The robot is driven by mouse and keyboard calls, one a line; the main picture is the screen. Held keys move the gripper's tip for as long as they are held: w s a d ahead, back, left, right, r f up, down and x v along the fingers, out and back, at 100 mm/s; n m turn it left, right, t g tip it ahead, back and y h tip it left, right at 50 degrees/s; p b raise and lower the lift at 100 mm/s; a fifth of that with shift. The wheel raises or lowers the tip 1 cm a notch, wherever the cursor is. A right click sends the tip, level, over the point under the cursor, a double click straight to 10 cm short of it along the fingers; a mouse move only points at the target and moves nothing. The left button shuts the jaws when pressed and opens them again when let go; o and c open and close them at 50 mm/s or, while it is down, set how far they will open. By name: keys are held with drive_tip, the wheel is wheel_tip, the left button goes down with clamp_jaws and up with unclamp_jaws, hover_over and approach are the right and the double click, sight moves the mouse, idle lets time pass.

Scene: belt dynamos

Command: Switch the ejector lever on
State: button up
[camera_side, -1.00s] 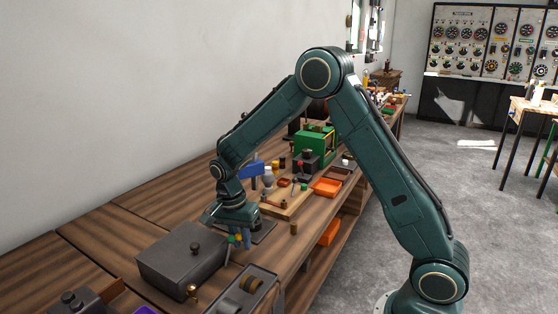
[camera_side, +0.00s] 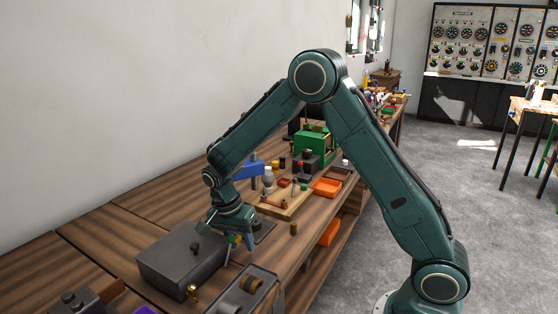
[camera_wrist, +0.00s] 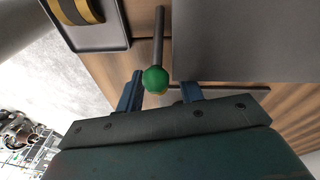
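The lever, which I take for the ejector lever, has a green ball knob (camera_wrist: 155,79) on a thin grey rod, beside the dark grey box (camera_side: 180,258). The knob also shows small in the side view, partly hidden by my gripper. My gripper (camera_wrist: 160,92) is open, with its two blue fingers apart on either side of the knob. There is a gap at each finger, and the knob is not gripped. In the side view my gripper (camera_side: 241,240) hangs low at the box's far right corner. Whether the lever stands on or off cannot be told.
A grey tray (camera_side: 262,277) with a brass-and-black coil lies right of the box. A small brass knob (camera_side: 192,291) stands in front of the box. Behind my gripper are a wooden board (camera_side: 272,211), a blue part (camera_side: 249,170), orange trays (camera_side: 326,187) and a green machine (camera_side: 312,142).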

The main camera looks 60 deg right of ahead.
drive_tip(key=shift+r, duration=0.1)
wheel_tip(320, 180, up, 13)
drive_tip(key=w+a, duration=0.1)
drive_tip(key=a, duration=0.1)
drive_tip(key=shift+w+a+r, duration=0.15)
drive_tip(key=shift+w+r, duration=0.05)
drive_tip(key=shift+w, duration=0.05)
idle(0.5)
drive_tip(key=s+d+r+n+t, duration=0.1)
drive_tip(key=s+r+n+t, duration=0.1)
drive_tip(key=s+r+n, duration=0.4)
drive_tip(key=s+r+n+t, duration=0.2)
drive_tip(key=s+r, duration=0.1)
drive_tip(key=s, duration=0.5)
drive_tip(key=s+a+f+n+t+y, duration=0.1)
drive_tip(key=s+n+t, duration=0.1)
drive_tip(key=s+n, duration=0.6)
drive_tip(key=s, duration=0.4)
drive_tip(key=shift+s+a+t+y, duration=0.15)
drive_tip(key=shift+s+t+y, duration=0.2)
drive_tip(key=shift+t+y, duration=0.05)
